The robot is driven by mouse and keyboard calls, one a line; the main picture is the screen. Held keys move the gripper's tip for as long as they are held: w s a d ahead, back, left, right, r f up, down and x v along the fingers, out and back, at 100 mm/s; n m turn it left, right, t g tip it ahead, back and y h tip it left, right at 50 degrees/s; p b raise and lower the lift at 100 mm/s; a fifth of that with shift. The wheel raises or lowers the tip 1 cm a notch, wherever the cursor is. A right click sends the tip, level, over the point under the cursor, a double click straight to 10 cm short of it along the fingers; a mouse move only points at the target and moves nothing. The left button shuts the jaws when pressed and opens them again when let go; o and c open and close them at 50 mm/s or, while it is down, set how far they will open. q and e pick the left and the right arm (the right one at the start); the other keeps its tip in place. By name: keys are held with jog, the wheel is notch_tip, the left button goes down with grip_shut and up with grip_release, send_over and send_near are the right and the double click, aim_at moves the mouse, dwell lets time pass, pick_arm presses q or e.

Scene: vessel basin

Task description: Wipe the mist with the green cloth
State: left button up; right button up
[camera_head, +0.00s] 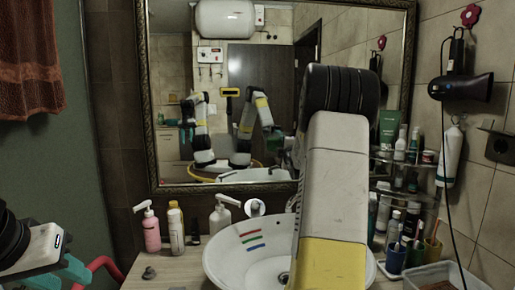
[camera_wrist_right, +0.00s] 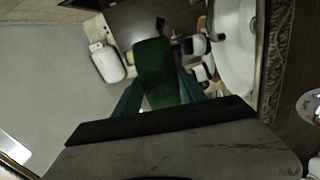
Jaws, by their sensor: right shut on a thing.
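The green cloth (camera_wrist_right: 155,65) shows in the right wrist view, held between the teal fingers of my right gripper (camera_wrist_right: 160,95), which is shut on it. The mirror (camera_head: 272,120) faces me in the head view; its reflection also fills much of the right wrist view. I cannot make out a clear patch of mist, or whether the cloth touches the glass. In the head view my raised right arm hides its gripper and the cloth. My left gripper (camera_head: 62,272) is at the lower left edge, partly cut off, away from the mirror.
A white basin (camera_head: 225,262) stands below the mirror, partly behind my right arm. Soap bottles (camera_head: 152,228) stand left of it. Shelves of toiletries (camera_head: 410,160) and a cup of brushes (camera_head: 397,258) are on the right. A black hair dryer (camera_head: 462,87) hangs on the right wall.

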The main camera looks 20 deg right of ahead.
aim_at(275, 146)
jog(key=shift+w+a, duration=0.15)
jog(key=shift+a, duration=0.65)
jog(key=shift+w+a, duration=0.15)
jog(key=shift+a, duration=0.6)
jog(key=shift+w+a, duration=0.4)
jog(key=shift+a, duration=0.75)
jog(key=shift+w+a, duration=0.35)
jog(key=shift+a, duration=0.8)
jog(key=shift+w+a, duration=0.4)
jog(key=shift+a, duration=0.75)
jog(key=shift+w+a, duration=0.65)
jog(key=shift+a, duration=1.6)
jog(key=shift+w+a, duration=0.65)
jog(key=shift+a, duration=1.65)
jog(key=shift+w+a, duration=0.65)
jog(key=shift+a, duration=1.6)
jog(key=shift+s+a, duration=0.3)
jog(key=shift+s, duration=0.25)
jog(key=shift+v, duration=2.35)
jog(key=shift+s+d, duration=0.1)
jog(key=shift+s, duration=0.05)
jog(key=shift+v, duration=1.4)
